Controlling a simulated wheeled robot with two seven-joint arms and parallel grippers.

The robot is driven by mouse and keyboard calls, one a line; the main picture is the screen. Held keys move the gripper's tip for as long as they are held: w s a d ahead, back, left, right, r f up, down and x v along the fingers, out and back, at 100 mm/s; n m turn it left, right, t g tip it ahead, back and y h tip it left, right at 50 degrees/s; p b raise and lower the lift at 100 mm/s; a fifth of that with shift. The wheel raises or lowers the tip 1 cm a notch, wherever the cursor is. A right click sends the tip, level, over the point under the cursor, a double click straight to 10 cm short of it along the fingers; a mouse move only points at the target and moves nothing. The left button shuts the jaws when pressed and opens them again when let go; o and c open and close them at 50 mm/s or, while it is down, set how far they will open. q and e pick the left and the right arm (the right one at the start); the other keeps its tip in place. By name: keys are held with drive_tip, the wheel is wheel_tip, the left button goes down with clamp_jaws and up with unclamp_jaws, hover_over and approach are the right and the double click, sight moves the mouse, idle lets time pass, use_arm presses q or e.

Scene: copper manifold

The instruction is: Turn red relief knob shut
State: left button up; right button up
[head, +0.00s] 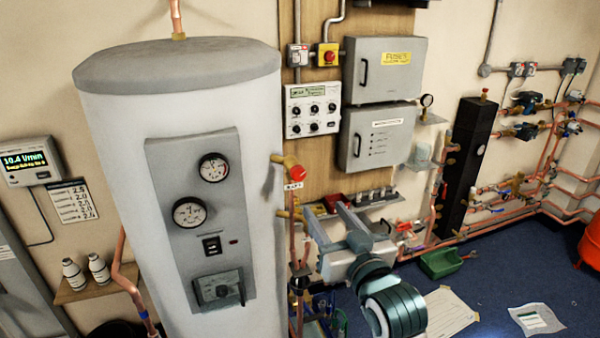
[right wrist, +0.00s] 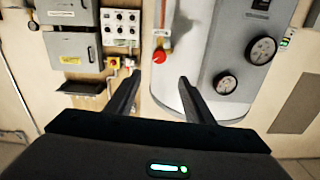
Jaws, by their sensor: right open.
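The red relief knob (head: 297,172) sits on a brass valve (head: 284,160) at the right side of the tall white cylinder (head: 110,150). A small white tag hangs just below the knob. In the right wrist view the red knob (right wrist: 160,56) appears a little beyond the fingertips, between their lines. My right gripper (head: 325,212) is open, below and to the right of the knob in the head view, with nothing between its fingers (right wrist: 160,80). It does not touch the knob. My left gripper is not in view.
A control panel (head: 313,110) and grey boxes (head: 384,70) are on the wooden board behind. A second brass fitting (head: 288,214) and copper pipes run below the knob. Cylinder gauges (head: 213,167) are to the left.

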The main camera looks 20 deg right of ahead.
drive_tip(key=p, duration=0.1)
approach(300, 175)
drive_tip(key=w, duration=0.9)
drive_tip(key=shift+a, duration=0.15)
drive_tip(key=shift+w+f+p, duration=0.1)
drive_tip(key=shift+w+p, duration=0.2)
drive_tip(key=shift+w, duration=0.4)
drive_tip(key=c, duration=1)
